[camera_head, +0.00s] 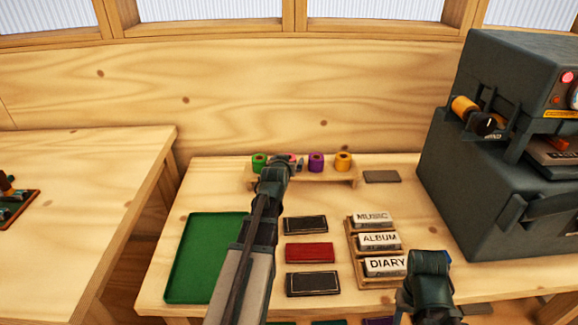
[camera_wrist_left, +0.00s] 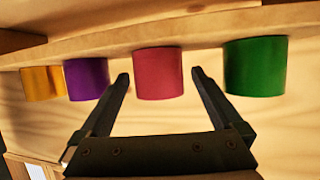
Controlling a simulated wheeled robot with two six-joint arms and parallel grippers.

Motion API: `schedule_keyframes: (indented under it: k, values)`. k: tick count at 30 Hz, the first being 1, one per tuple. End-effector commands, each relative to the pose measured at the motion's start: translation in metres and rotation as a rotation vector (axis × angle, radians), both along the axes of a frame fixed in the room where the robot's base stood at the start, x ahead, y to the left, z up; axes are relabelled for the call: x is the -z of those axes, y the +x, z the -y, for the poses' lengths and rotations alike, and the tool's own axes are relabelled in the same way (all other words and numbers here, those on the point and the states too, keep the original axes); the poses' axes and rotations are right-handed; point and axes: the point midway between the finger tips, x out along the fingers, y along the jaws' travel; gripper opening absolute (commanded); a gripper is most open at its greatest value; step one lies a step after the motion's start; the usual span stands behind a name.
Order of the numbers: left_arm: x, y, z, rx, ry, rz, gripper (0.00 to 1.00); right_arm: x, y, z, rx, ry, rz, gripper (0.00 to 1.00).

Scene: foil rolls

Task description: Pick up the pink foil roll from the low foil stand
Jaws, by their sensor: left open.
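The low foil stand (camera_head: 310,179) is at the back of the table and carries a green roll (camera_head: 259,163), a purple roll (camera_head: 316,162), an orange roll (camera_head: 343,161) and the pink foil roll. The pink foil roll (camera_wrist_left: 159,74) shows clearly in the left wrist view; my left arm mostly hides it in the head view. My left gripper (camera_wrist_left: 161,77) is open, its fingertips on either side of the pink roll in that view, with gaps on both sides. Its exact depth to the roll is unclear. My right gripper (camera_head: 430,290) is low at right, its jaws unclear.
In the wrist view, the purple roll (camera_wrist_left: 87,79) and green roll (camera_wrist_left: 255,66) flank the fingers closely. A green tray (camera_head: 180,285), dark and red pads (camera_head: 310,253), a rack of labelled blocks (camera_head: 356,258) and a large grey machine (camera_head: 490,140) occupy the table.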

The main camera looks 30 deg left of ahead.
Motion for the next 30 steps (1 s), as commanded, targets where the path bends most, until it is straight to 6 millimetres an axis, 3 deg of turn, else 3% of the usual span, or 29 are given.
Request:
schedule_keyframes:
  k: [7, 23, 30]
  values:
    - [0.0014, 0.0024, -0.0015, 0.0, 0.0, 0.0, 1.0, 0.0013, 0.0, 0.0, 0.0, 0.0, 0.0, 0.5]
    - [0.0013, 0.0023, -0.0014, 0.0, 0.001, 0.0, 0.05, 0.0013, 0.0, 0.0, 0.0, 0.0, 0.0, 0.5]
    - [0.0009, 0.0024, -0.0013, 0.0, 0.001, 0.001, 0.05, 0.0011, -0.0001, 0.0, 0.0, 0.0, 0.0, 0.5]
